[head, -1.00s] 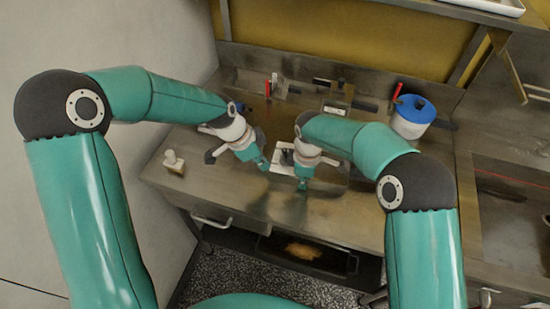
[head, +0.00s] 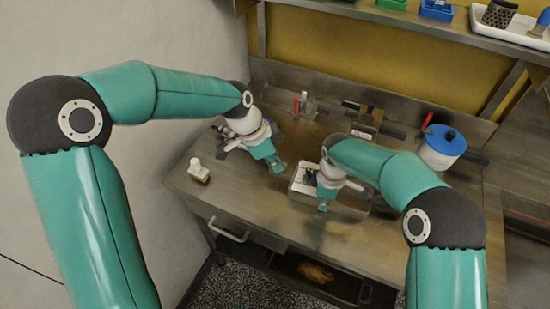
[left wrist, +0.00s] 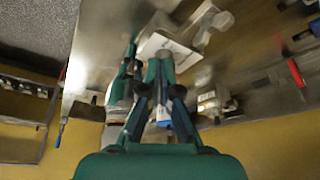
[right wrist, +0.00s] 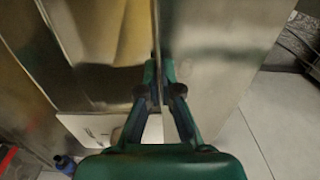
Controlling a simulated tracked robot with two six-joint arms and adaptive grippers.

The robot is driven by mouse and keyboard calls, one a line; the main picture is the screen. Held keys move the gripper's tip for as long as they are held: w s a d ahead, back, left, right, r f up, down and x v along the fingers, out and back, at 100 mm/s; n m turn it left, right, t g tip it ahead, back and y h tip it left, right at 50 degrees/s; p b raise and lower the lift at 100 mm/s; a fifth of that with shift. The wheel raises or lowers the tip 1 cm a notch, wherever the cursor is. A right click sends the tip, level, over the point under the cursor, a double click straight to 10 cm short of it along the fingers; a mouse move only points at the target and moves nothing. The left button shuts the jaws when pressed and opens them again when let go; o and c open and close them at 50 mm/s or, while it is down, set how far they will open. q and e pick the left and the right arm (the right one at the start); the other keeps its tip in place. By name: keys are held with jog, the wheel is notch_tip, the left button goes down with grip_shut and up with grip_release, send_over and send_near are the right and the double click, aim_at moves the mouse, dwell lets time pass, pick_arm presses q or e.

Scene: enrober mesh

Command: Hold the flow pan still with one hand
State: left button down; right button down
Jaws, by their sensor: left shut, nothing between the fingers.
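The flow pan (head: 356,212), a shallow metal pan, sits on the steel bench, partly hidden under my right forearm. A white card-like piece (head: 301,182) lies at its left side and also shows in the left wrist view (left wrist: 165,50). My right gripper (head: 323,207) points down at the pan's front edge. In the right wrist view its fingers (right wrist: 162,68) are closed on a thin metal wall, which looks like the pan's. My left gripper (head: 278,170) is shut and empty, just left of the pan and apart from it.
A small white-capped bottle (head: 199,171) stands at the bench's left. A blue-lidded pot (head: 442,150) stands at the back right. A metal block with a red handle (head: 305,104) is at the back. The front left of the bench is clear.

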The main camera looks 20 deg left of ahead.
aim_at(305, 182)
pick_arm(q)
jog(key=x, duration=0.7)
jog(key=shift+d, duration=0.15)
jog(key=shift+w+d+r, duration=0.15)
jog(key=shift+w+d, duration=0.65)
jog(key=shift+d, duration=0.2)
jog(key=shift+w+d, duration=0.3)
jog(key=shift+d, duration=0.2)
